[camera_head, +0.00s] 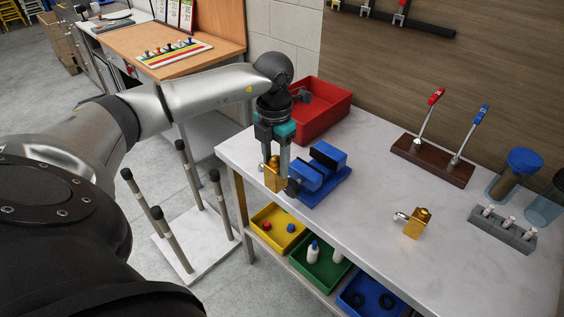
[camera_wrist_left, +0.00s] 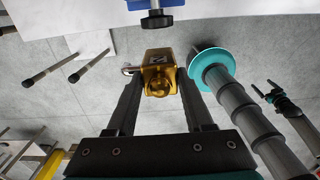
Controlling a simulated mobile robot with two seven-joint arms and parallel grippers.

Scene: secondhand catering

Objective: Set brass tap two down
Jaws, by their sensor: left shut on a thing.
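My left gripper (camera_head: 275,168) points down and is shut on a brass tap (camera_head: 273,179), a golden block with a small silver lever. In the left wrist view the held tap (camera_wrist_left: 159,78) sits between the fingertips and bears a dark mark that looks like a 2. Floor shows around it there, so it hangs near the table's front edge, beside the blue vice (camera_head: 326,160). A second brass tap (camera_head: 416,224) stands on the grey table (camera_head: 375,190). A dark jointed shape at the right of the wrist view may be my right gripper; its jaws are unclear.
A red bin (camera_head: 322,108) stands behind the vice. A wooden lever stand (camera_head: 432,162) and a grey rack (camera_head: 502,230) are farther right. Yellow (camera_head: 279,238), green (camera_head: 320,268) and blue (camera_head: 370,296) trays sit below the tabletop. The tabletop between vice and second tap is clear.

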